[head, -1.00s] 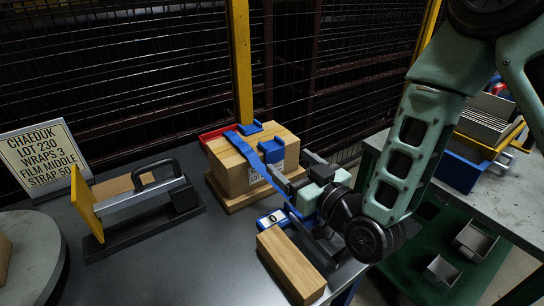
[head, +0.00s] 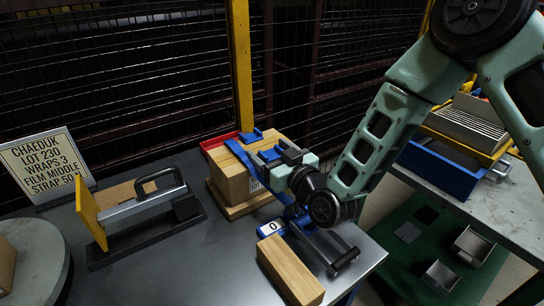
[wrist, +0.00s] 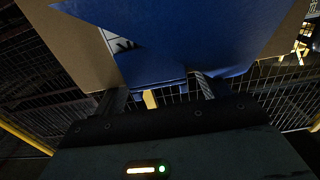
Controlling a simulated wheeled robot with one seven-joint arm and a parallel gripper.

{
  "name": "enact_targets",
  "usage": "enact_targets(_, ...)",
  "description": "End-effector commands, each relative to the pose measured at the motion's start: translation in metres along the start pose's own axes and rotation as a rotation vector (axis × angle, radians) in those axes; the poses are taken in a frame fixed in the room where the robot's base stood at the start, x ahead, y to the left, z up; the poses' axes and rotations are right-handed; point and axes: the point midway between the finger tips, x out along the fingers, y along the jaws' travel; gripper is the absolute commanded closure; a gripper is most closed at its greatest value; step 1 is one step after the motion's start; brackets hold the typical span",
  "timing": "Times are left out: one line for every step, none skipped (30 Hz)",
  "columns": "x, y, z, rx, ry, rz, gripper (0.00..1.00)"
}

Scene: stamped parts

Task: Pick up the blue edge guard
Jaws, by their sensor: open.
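A brown box (head: 231,181) stands on a wooden base on the grey bench, with a blue strap (head: 240,154) over its top. One blue edge guard (head: 251,135) sits at the box's far top edge. Another blue edge guard (head: 268,156) sits at the near right top edge, partly hidden by my gripper (head: 279,153). In the wrist view a large blue surface (wrist: 190,40) fills the top, very close. My gripper (wrist: 160,88) has its two fingers apart at the lower edge of that blue surface. I cannot tell whether they touch it.
A red tray (head: 216,141) lies behind the box. A wooden block (head: 289,270) and a blue device marked 0 (head: 271,228) lie in front. A sealing tool with a yellow plate (head: 91,213) stands left. A wire fence is behind; the bench between tool and block is clear.

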Motion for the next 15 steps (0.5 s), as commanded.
enact_targets(-0.0001, 0.0, 0.0, 0.0, 0.0, 0.0, 0.34)
enact_targets(-0.0002, 0.0, 0.0, 0.0, 0.0, 0.0, 0.42)
enact_targets(-0.0002, 0.0, 0.0, 0.0, 0.0, 0.0, 0.53)
enact_targets(-0.0002, 0.0, 0.0001, 0.0, 0.0, 0.0, 0.62)
enact_targets(-0.0003, 0.0, 0.0001, 0.0, 0.0, 0.0, 0.7)
enact_targets(-0.0003, 0.0, 0.0001, 0.0, 0.0, 0.0, 0.74)
enact_targets(-0.0003, 0.0, 0.0, 0.0, 0.0, 0.0, 0.74)
enact_targets(-0.0003, 0.0, -0.0001, 0.0, 0.0, 0.0, 0.74)
enact_targets(-0.0003, 0.0, -0.0001, 0.0, 0.0, 0.0, 0.74)
enact_targets(-0.0003, 0.0, -0.0001, 0.0, 0.0, 0.0, 0.74)
enact_targets(-0.0003, 0.0, -0.0001, 0.0, 0.0, 0.0, 0.74)
enact_targets(-0.0003, 0.0, -0.0001, 0.0, 0.0, 0.0, 0.74)
enact_targets(-0.0003, 0.0, -0.0002, 0.0, 0.0, 0.0, 0.74)
enact_targets(-0.0003, 0.0, -0.0006, 0.0, 0.0, 0.0, 0.74)
enact_targets(-0.0003, 0.0, -0.0014, 0.0, 0.001, 0.0, 0.74)
